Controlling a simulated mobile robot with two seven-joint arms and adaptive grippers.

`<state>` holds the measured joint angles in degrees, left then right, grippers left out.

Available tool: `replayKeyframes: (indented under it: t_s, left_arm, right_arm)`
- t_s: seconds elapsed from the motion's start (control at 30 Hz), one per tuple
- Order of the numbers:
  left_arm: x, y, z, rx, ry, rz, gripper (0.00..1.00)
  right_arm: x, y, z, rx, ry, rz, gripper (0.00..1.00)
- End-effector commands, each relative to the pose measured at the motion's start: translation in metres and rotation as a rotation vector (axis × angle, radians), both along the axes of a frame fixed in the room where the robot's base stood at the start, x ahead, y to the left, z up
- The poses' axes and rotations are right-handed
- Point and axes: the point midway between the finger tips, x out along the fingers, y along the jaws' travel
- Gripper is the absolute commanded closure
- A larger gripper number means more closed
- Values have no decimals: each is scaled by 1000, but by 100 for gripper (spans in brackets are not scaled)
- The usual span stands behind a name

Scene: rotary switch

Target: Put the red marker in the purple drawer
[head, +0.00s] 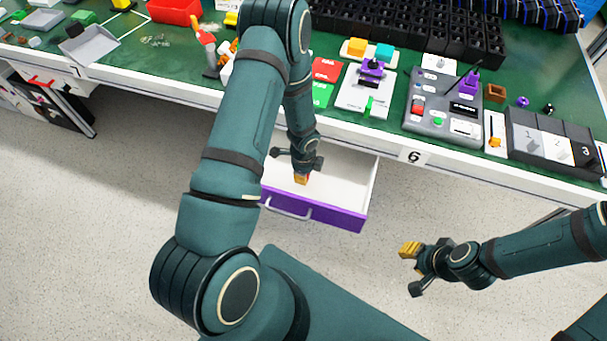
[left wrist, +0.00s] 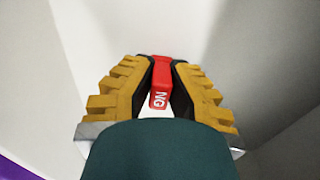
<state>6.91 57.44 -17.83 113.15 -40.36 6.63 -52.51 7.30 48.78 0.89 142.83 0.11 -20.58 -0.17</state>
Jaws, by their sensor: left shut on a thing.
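The purple drawer (head: 335,216) is pulled open under the table. Its inside is white and looks empty apart from my gripper. My left gripper (head: 300,178) points down into the drawer opening. In the left wrist view its yellow ridged fingers (left wrist: 160,100) are shut on the red marker (left wrist: 162,82), with white lettering on its side. White drawer walls surround it there, and a purple edge shows at lower left. I cannot tell whether the marker touches the drawer floor. My right gripper (head: 410,269) is open and empty over the floor, right of the drawer.
The green table (head: 215,72) above carries a grey control panel (head: 440,115), a block with numbered sections (head: 550,140), a red bin (head: 173,11) and a grey tray (head: 88,47). The table edge overhangs the back of the drawer. The floor in front is clear.

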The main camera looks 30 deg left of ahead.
Motion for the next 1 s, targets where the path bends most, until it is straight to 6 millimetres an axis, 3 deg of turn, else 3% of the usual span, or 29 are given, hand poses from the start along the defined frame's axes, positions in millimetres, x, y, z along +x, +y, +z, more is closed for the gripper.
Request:
replayKeyframes:
  t_s: [0.23, 0.27, 0.3, 0.67, 0.77, 1.0]
  left_arm:
    - [0, 0, -3, 0, 1, 0, 100]
    - [0, 0, -2, 0, 0, 0, 75]
    - [0, 0, -2, 0, 0, 0, 64]
    - [0, 0, 1, 0, -1, 0, 64]
    - [1, 0, 12, 0, -3, 1, 64]
    - [1, 0, 60, 0, -4, 1, 64]
  right_arm:
    - [0, 0, 1, 0, 0, 0, 68]
    - [0, 0, 1, 0, 0, 0, 68]
    - [0, 0, 1, 0, 0, 0, 68]
    - [0, 0, 1, 0, 0, 0, 68]
    - [-1, 0, 4, 0, 1, 0, 68]
    - [-3, 0, 18, 2, 8, 2, 68]
